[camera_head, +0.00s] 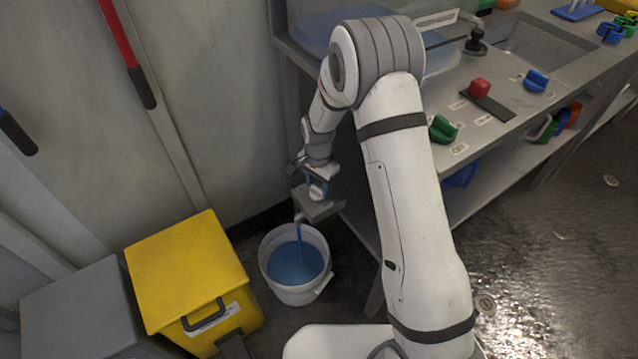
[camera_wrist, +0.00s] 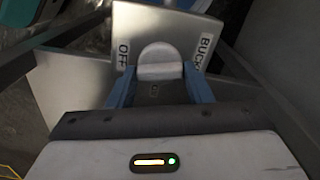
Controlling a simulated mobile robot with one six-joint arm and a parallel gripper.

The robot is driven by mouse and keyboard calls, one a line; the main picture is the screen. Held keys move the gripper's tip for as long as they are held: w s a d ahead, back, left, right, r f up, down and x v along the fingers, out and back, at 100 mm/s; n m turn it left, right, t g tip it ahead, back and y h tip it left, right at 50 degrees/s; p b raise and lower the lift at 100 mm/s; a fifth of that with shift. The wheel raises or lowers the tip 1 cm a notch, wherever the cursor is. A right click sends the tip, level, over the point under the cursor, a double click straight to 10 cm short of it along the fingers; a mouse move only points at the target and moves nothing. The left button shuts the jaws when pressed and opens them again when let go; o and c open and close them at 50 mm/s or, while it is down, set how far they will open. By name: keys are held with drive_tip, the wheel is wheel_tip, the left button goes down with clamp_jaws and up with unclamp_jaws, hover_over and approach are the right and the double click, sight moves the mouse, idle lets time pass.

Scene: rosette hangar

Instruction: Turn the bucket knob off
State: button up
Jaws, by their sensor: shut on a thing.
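The bucket knob (camera_wrist: 160,58) is pale grey and sits on a metal plate (camera_wrist: 180,24) in the wrist view. Black "OFF" lettering is left of the knob and a partly cut-off "BUCK" label is right of it. My gripper (camera_wrist: 160,80) has its blue fingers on both sides of the knob and is shut on it. In the head view my gripper (camera_head: 318,188) is at the small tap unit above the white bucket (camera_head: 265,262), and the knob is hidden there. A blue stream (camera_head: 299,236) runs into the bucket, which holds blue liquid (camera_head: 295,264).
A yellow bin (camera_head: 185,262) and a grey box (camera_head: 80,310) stand left of the bucket. A metal bench (camera_head: 500,118) with a sink and coloured knobs is at the right. A wall (camera_head: 220,110) is close behind. Open wet-looking floor (camera_head: 570,240) lies at the right.

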sight(318, 187)
drive_tip(key=shift+m, duration=1.5)
drive_tip(key=o, duration=1)
drive_tip(key=shift+r, duration=0.1)
wheel_tip(318, 187, up, 8)
drive_tip(key=shift+w+f+p, duration=0.1)
drive_tip(key=shift+f+p, duration=0.05)
drive_tip(key=shift+p, duration=0.65)
